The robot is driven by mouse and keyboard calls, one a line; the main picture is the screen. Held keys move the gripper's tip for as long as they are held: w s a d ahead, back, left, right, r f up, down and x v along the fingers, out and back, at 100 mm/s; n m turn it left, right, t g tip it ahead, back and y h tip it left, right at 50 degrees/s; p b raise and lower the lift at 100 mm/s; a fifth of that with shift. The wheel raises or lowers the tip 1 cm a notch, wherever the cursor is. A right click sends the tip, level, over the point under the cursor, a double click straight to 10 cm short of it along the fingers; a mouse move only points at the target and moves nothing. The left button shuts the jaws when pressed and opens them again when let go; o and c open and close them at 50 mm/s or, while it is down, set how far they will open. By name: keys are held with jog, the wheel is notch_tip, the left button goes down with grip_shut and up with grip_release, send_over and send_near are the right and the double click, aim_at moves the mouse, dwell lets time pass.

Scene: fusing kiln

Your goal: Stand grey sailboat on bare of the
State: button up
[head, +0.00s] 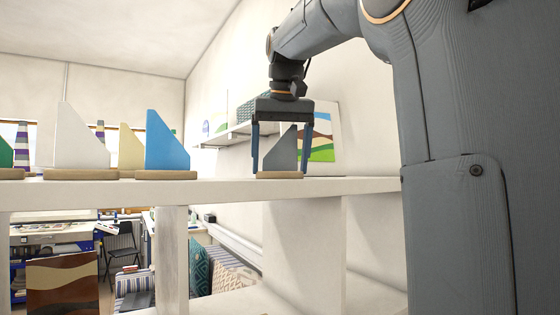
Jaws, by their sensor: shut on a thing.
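The grey sailboat (282,153) has a dark grey angled sail on a rounded wooden base (280,175). It is upright at the front of the white shelf top (350,187), right of the other boats. My gripper (281,171) points straight down over it, shut on it, with one blue-grey finger at each side of the base. Whether the base touches the shelf top or hangs just above it, I cannot tell.
A blue sailboat (166,143), a cream one (131,148), a white one (80,137) and part of a green one (5,154) stand to the left. A landscape panel (322,140) leans behind my gripper. Bare shelf top lies between the blue and grey boats.

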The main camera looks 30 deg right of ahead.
jog(key=shift+f, duration=0.15)
jog(key=o, duration=1.2)
jog(key=p+v, duration=0.1)
jog(key=v, duration=0.2)
jog(key=p+v, duration=0.1)
jog(key=v, duration=0.3)
jog(key=w+p+v, duration=0.1)
jog(key=v, duration=0.2)
jog(key=shift+d+r, duration=0.2)
jog(key=shift+r, duration=0.35)
jog(key=shift+s+a, duration=0.1)
